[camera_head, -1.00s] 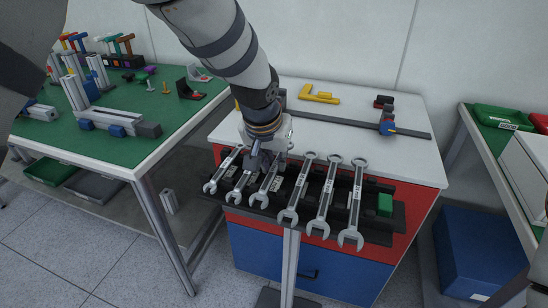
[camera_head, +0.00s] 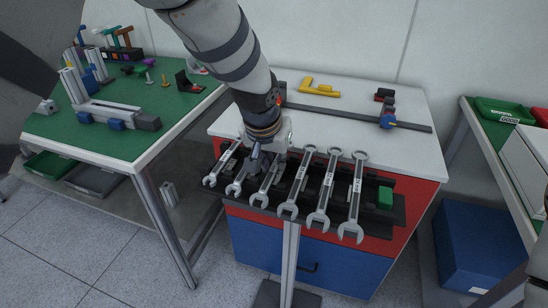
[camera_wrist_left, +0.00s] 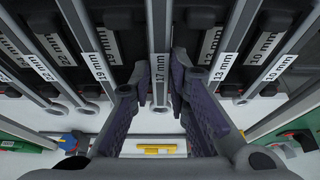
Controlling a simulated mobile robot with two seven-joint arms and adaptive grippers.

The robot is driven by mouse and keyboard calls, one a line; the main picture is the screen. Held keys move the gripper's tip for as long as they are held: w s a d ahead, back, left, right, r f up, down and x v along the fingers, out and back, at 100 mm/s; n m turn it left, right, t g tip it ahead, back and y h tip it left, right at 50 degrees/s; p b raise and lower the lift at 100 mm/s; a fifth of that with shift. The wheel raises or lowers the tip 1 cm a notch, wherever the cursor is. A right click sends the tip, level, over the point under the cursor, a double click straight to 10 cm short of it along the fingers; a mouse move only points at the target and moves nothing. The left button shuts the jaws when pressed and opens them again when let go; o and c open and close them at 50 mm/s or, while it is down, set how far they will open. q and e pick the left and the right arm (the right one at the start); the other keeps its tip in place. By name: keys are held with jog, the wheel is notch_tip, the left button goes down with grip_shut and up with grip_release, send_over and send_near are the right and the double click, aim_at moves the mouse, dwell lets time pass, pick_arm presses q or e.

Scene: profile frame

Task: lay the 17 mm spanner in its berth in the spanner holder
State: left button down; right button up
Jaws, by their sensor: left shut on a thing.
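The spanner holder (camera_head: 397,212) is a dark rack at the front of the workbench, with a row of steel spanners lying across it, open jaws towards me. My left gripper (camera_head: 264,160) comes down over the third spanner from the left. In the left wrist view the fingers (camera_wrist_left: 160,88) are shut on the 17 mm spanner (camera_wrist_left: 158,45), its label between them. That spanner (camera_head: 262,192) lines up with its neighbours, the 13 mm (camera_wrist_left: 228,45) and 19 mm (camera_wrist_left: 92,45) ones. The fingers partly hide it; I cannot tell whether it rests fully down. My right gripper is not in view.
A green block (camera_head: 385,197) sits at the holder's right end. Behind it, the white worktop (camera_head: 345,110) carries a yellow tool (camera_head: 318,88) and a long caliper-like bar (camera_head: 345,116). A green-topped table (camera_head: 75,138) stands left, a blue bin (camera_head: 482,245) right.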

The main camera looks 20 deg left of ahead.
pick_arm(q)
jog(key=c, duration=1.4)
grip_release()
jog(key=shift+c, duration=0.2)
jog(key=v, duration=1.2)
